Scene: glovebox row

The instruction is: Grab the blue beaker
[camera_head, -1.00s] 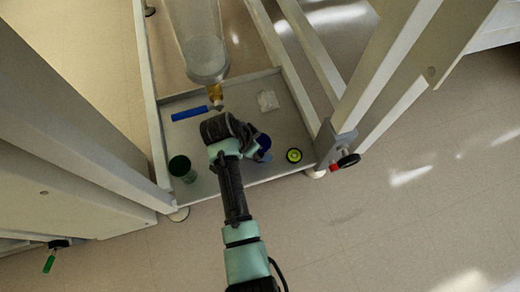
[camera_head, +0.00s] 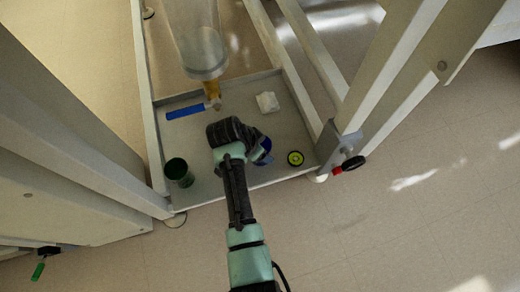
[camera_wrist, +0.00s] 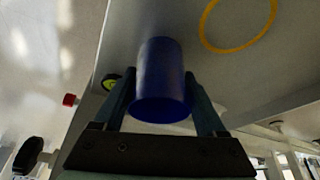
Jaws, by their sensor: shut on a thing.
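The blue beaker (camera_wrist: 161,85) sits between the two fingers of my gripper (camera_wrist: 163,105) in the wrist view, with a finger against each side. My gripper is shut on it. In the head view my arm and wrist hide most of the beaker (camera_head: 266,146); only a blue part shows at the right of my wrist. My fingertips are hidden there. The beaker is over the grey tray shelf (camera_head: 215,190); whether it touches the shelf is unclear.
On the shelf are a green beaker (camera_head: 179,172) at left, a blue bar (camera_head: 185,111), a white crumpled piece (camera_head: 267,102) and a black-and-yellow round thing (camera_head: 295,158). A clear cylinder (camera_head: 203,55) hangs above. Frame legs (camera_head: 400,80) flank the shelf; a black knob (camera_head: 353,163) juts at right.

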